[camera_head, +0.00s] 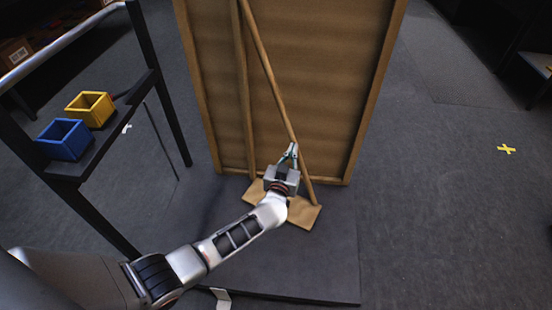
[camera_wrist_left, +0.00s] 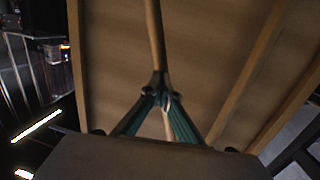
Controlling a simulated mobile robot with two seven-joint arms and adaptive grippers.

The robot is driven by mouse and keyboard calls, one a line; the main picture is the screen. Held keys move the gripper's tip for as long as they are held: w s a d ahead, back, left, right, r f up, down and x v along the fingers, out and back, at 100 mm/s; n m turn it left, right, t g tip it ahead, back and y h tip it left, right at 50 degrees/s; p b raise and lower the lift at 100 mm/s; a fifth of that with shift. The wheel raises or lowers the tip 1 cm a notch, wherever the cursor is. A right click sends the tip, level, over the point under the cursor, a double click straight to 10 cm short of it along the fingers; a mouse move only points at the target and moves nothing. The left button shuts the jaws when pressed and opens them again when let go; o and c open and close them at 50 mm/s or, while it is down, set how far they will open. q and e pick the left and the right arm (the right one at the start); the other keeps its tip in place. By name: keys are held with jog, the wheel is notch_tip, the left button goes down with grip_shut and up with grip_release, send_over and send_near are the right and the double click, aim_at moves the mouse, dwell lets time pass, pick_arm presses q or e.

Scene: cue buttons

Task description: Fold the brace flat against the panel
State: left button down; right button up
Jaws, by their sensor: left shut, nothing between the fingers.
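The brace (camera_head: 267,70) is a long thin wooden bar. It slants from the panel's top left down to the right, its foot near a flat wooden piece (camera_head: 305,214) on the floor mat. The panel (camera_head: 330,80) is a large brown framed board standing upright. My left gripper (camera_head: 292,148) is shut and empty, its fingertips at the brace's lower part; I cannot tell if they touch it. In the left wrist view the closed fingertips (camera_wrist_left: 162,92) overlap the brace (camera_wrist_left: 153,40), hiding a short stretch. My right gripper is out of view.
A second wooden bar (camera_head: 245,100) runs upright along the panel's left part. A dark rack (camera_head: 100,150) at left holds a blue bin (camera_head: 64,139) and a yellow bin (camera_head: 90,108). The floor to the right is open, with a yellow cross mark (camera_head: 506,149).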

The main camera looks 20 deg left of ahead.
pick_arm(q)
jog(key=w, duration=0.1)
jog(key=n+y, duration=0.1)
jog(key=w+d+y, duration=0.1)
jog(key=shift+w+f+b, duration=0.3)
jog(key=shift+f, duration=0.05)
jog(key=shift+n, duration=0.3)
jog(key=w, duration=0.1)
jog(key=w+b, duration=0.1)
jog(key=w, duration=0.1)
jog(key=w+b, duration=0.1)
jog(key=w, duration=0.1)
jog(key=shift+w+r, duration=0.1)
jog(key=shift+r, duration=0.2)
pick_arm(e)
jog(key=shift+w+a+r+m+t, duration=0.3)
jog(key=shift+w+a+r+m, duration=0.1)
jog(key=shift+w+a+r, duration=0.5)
pick_arm(q)
jog(key=shift+r, duration=0.1)
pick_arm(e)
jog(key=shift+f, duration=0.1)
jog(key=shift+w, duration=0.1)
